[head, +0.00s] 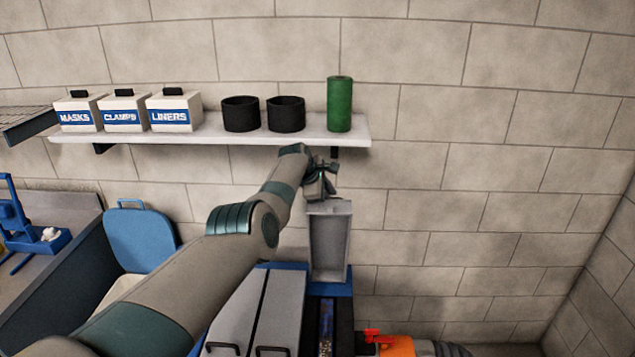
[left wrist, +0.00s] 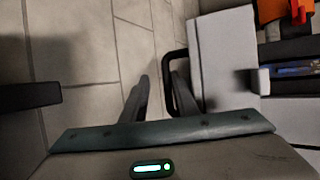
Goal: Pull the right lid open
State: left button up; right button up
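The right lid (head: 328,243) is a grey panel standing nearly upright at the back of the blue-edged box, swung open. In the left wrist view the lid (left wrist: 225,50) is at the right with its black loop handle (left wrist: 167,82). My left gripper (head: 319,184) is at the lid's top end. Its two fingers (left wrist: 158,92) are apart. The handle's bar lies between them, close to the right finger, with a gap to the left finger; firm contact cannot be seen. My right gripper is not in view.
Two closed grey lids (head: 255,315) with black handles lie left of the open one. A shelf (head: 215,134) above holds labelled boxes, black cups and a green cylinder (head: 339,104). An orange item (head: 397,346) lies at the lower right. The wall area to the right is clear.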

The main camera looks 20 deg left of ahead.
pick_arm(q)
jog(key=shift+f, duration=0.1)
jog(key=shift+p+v, duration=0.8)
jog(key=shift+p, duration=0.2)
jog(key=shift+s+a+r, duration=0.1)
jog(key=shift+a+r, duration=0.15)
jog(key=b+v, duration=0.5)
jog(key=v, duration=1)
jog(key=shift+d+r+b, duration=0.2)
jog(key=shift+b, duration=0.15)
jog(key=shift+s, duration=0.1)
